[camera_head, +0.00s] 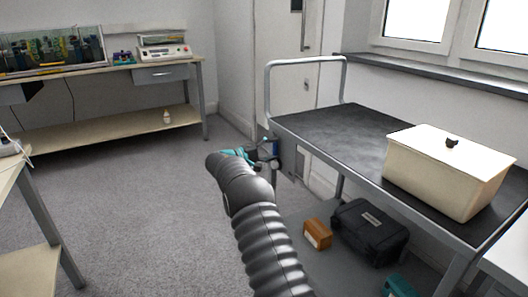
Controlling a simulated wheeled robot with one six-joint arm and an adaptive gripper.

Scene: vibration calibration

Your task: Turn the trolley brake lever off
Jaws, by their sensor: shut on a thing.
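The trolley (318,125) stands at the right, with a dark top and a grey push rail at its far left end. My gripper (270,148) is at the trolley's left side, just below the edge of the top. It is small in this view and partly behind my arm's wrist. It is shut on the brake lever, which is mostly hidden by the fingers, so its angle cannot be told. A grey plate (300,164) hangs below the trolley top just right of my gripper.
A cream lidded box (437,178) sits on the trolley top. Below are an orange-brown box (317,234), a black case (369,232) and a teal item (399,287). A workbench (110,74) with instruments stands at the back left. The carpet between is clear.

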